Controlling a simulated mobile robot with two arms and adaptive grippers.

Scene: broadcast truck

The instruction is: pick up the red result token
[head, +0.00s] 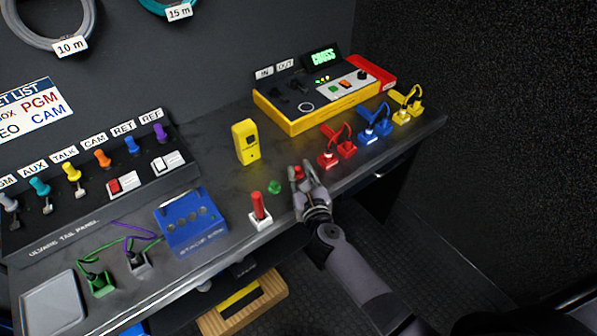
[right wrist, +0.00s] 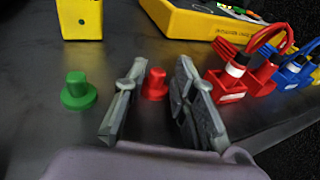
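The red result token (right wrist: 155,84) is a small red peg with a wider base, upright on the dark bench. In the right wrist view it shows between and just beyond the fingers of my right gripper (right wrist: 158,95), which is open. In the head view the token (head: 298,172) shows at the fingertips of my right gripper (head: 302,176), partly hidden by them. I cannot tell whether a finger touches it. A green token (right wrist: 78,90) of like shape stands to its left, also seen in the head view (head: 274,187). My left gripper is not in view.
A red stick on a white base (head: 259,207) and a blue box (head: 192,222) stand to the left. A yellow block (head: 245,142) and a yellow tester (head: 325,95) stand behind. Red connectors (head: 337,147) are close on the right. The bench's front edge is near my arm.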

